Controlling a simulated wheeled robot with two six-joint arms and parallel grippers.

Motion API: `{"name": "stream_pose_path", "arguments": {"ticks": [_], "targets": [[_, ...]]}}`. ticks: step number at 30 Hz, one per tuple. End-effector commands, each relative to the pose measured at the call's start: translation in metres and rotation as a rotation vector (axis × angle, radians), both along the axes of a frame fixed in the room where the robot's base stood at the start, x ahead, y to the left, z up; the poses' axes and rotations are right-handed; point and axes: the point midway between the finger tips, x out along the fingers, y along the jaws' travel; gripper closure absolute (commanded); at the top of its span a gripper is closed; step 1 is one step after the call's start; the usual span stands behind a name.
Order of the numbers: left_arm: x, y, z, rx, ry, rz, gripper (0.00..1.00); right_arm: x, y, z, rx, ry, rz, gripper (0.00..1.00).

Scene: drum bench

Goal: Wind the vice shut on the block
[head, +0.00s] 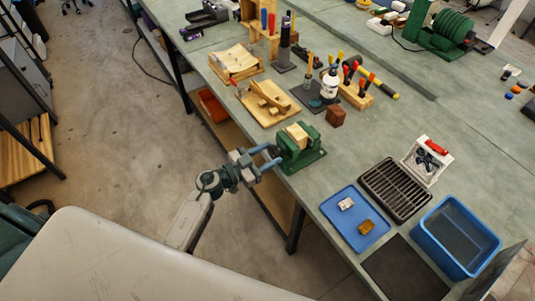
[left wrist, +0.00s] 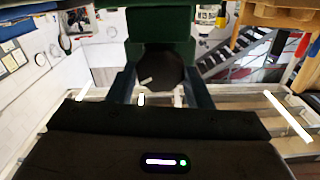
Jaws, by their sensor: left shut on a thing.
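The green vice (head: 303,160) stands at the near edge of the bench. The pale wooden block (head: 296,135) sits upright at the top of the vice, between its jaws; any gap at the jaws is too small to tell. My left gripper (head: 271,156) reaches in from the left at the vice's near end, level with its screw side. In the left wrist view, a dark round vice handle (left wrist: 160,72) sits between the two fingers, and the green vice body (left wrist: 160,25) is just beyond it. The left gripper is shut on this handle. My right gripper is not in view.
Behind the vice are a dark brown block (head: 336,116), a wooden board (head: 268,103) and a tool rack (head: 356,94). To the right lie a blue tray (head: 343,225), a black rack (head: 396,190) and a blue bin (head: 455,238). Open floor (head: 130,130) lies left of the bench.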

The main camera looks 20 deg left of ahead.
Motion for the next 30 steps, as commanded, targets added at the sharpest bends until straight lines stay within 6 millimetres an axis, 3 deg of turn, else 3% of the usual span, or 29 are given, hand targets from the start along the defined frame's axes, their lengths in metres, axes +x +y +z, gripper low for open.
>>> {"name": "stream_pose_path", "arguments": {"ticks": [15,30], "targets": [[-0.001,-0.001,0.000,0.329,-0.255,0.000,0.77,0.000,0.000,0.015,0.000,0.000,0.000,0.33],[-0.002,-0.002,-0.003,0.705,-0.548,-0.001,0.77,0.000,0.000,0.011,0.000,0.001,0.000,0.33]]}}
